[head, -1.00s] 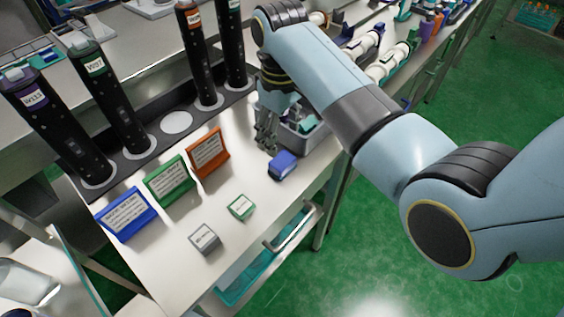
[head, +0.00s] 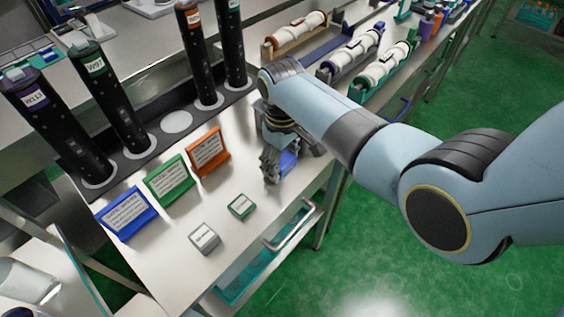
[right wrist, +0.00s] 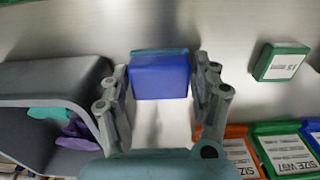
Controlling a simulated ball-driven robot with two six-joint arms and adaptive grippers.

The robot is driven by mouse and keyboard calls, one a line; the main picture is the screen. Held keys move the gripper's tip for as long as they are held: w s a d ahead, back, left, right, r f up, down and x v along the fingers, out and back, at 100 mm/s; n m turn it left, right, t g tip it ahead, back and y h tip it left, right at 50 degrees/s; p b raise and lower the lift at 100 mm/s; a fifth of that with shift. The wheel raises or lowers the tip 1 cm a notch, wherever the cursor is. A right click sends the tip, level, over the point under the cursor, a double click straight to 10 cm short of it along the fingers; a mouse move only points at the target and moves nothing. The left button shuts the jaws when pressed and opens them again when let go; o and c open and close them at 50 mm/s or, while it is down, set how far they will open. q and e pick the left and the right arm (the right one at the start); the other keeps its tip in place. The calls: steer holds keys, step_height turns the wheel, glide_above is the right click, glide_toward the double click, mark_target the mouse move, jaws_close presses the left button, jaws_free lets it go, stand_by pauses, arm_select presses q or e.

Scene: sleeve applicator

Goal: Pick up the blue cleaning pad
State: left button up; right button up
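The blue cleaning pad (head: 289,162) lies on the white bench top, partly hidden behind my right gripper (head: 271,168) in the head view. In the right wrist view the blue pad (right wrist: 160,78), a block with a teal strip along its far edge, sits between the two fingers of my right gripper (right wrist: 160,82). The fingers stand open, one on each side of the pad, with narrow gaps visible. My left gripper is in neither view.
A grey bin (right wrist: 50,95) with teal and purple items stands close beside the right gripper. A green box (head: 241,206), a grey box (head: 204,238) and blue, green and orange sign cards stand nearby. Tall black tubes (head: 117,105) stand in a rack at left.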

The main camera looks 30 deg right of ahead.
mark_target(284, 161)
steer(key=c, duration=0.7)
steer(key=shift+r, duration=0.45)
steer(key=r, duration=0.3)
steer(key=shift+s+d+r, duration=0.1)
steer(key=shift+s+r, duration=0.15)
steer(key=shift+s, duration=0.05)
steer(key=s+d+r, duration=0.3)
steer(key=s+r, duration=0.3)
steer(key=s, duration=0.4)
steer(key=shift+s+d+r, duration=0.25)
steer(key=shift+r, duration=0.1)
